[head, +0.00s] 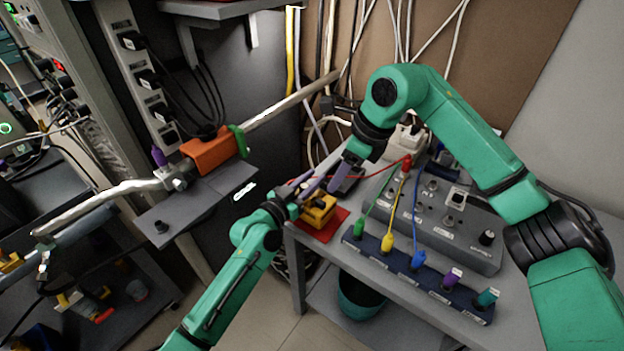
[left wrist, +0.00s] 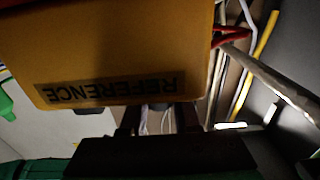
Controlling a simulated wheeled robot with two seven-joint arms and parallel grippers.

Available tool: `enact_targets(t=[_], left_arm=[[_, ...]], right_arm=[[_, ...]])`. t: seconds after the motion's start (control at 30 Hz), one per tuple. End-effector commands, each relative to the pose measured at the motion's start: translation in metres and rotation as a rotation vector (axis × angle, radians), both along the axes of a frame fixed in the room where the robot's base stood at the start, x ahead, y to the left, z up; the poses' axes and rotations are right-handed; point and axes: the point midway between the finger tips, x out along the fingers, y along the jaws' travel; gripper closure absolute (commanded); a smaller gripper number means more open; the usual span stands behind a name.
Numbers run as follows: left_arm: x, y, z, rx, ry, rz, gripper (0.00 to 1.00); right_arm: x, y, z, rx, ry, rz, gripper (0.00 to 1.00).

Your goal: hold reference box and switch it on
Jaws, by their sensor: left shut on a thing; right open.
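The yellow reference box (head: 319,214) is on a red mat (head: 332,228) at the left end of the grey table. In the left wrist view the box (left wrist: 110,45) fills the upper left, its REFERENCE label upside down. My left gripper (head: 295,207) is shut on the near-left side of the box. Its dark fingers (left wrist: 157,118) show below the label, and the exact grip is partly hidden. The switch is not clear to see.
Right of the box, a blue strip (head: 450,286) holds colored plugs, with a grey control panel (head: 475,249) behind it. Wires run between them. A red cable passes close to the right fingers. An orange clamp (head: 210,149) on a metal rod stands at left.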

Motion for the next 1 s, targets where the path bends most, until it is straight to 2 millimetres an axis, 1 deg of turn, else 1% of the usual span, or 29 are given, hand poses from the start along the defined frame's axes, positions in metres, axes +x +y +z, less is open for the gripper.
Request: enact_targets(t=[0.8,0.83,0.87,0.9,1.0], left_arm=[[-0.0003,0.0000,-0.0013,0.001,0.003,-0.001,1.00],[-0.0003,0.0000,-0.0013,0.001,0.003,-0.001,0.82],[-0.0003,0.0000,-0.0013,0.001,0.003,-0.001,0.93],[-0.0003,0.0000,-0.0014,0.001,0.003,-0.001,1.00],[-0.0004,0.0000,-0.0014,0.001,0.003,-0.001,1.00]], right_arm=[[0.0000,-0.0001,-0.0001,0.000,0.000,0.000,0.50],[0.0000,-0.0001,-0.0001,0.000,0.000,0.000,0.50],[0.0000,-0.0001,-0.0001,0.000,0.000,0.000,0.50],[0.0000,-0.0001,-0.0001,0.000,0.000,0.000,0.50],[0.0000,-0.0001,-0.0001,0.000,0.000,0.000,0.50]])
